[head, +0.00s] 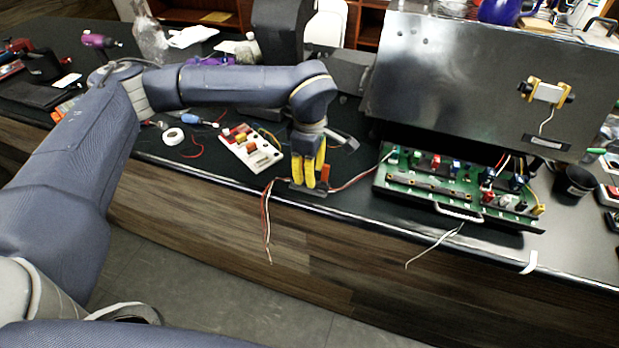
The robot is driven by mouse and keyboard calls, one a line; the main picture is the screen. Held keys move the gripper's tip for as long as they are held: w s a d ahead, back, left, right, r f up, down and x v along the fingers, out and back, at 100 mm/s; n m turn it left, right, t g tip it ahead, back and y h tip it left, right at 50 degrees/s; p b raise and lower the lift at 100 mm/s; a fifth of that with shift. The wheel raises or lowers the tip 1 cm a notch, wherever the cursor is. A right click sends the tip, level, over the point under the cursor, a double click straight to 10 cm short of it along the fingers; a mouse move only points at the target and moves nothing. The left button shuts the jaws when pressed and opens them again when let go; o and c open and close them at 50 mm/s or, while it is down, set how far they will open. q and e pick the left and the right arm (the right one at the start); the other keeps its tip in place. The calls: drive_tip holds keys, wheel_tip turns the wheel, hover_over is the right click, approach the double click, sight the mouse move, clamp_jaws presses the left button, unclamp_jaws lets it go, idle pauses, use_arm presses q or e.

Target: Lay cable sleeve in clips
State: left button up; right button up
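My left gripper (311,184) points down at the bench's front edge. Its yellow fingers are close together, over a short dark piece (295,188) that looks like the cable sleeve. The fingers cover part of it, and their grip on it is unclear. Red and white wires (266,215) hang from its left end over the bench edge. A red and pale wire (357,179) runs from its right side to the green circuit board (405,188). A long brown strip (430,184) lies along the board; I cannot make out the clips. My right gripper is not in view.
A large metal panel (455,70) with a yellow-ended part (546,92) stands behind the board. A white board with coloured blocks (250,148) lies left of my gripper. A tape roll (173,136) and a dark cup (574,181) are on the bench. A loose wire (432,245) hangs in front.

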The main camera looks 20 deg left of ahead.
use_arm(q)
wheel_tip(320, 180, up, 9)
drive_tip(key=shift+f, duration=0.2)
idle(0.6)
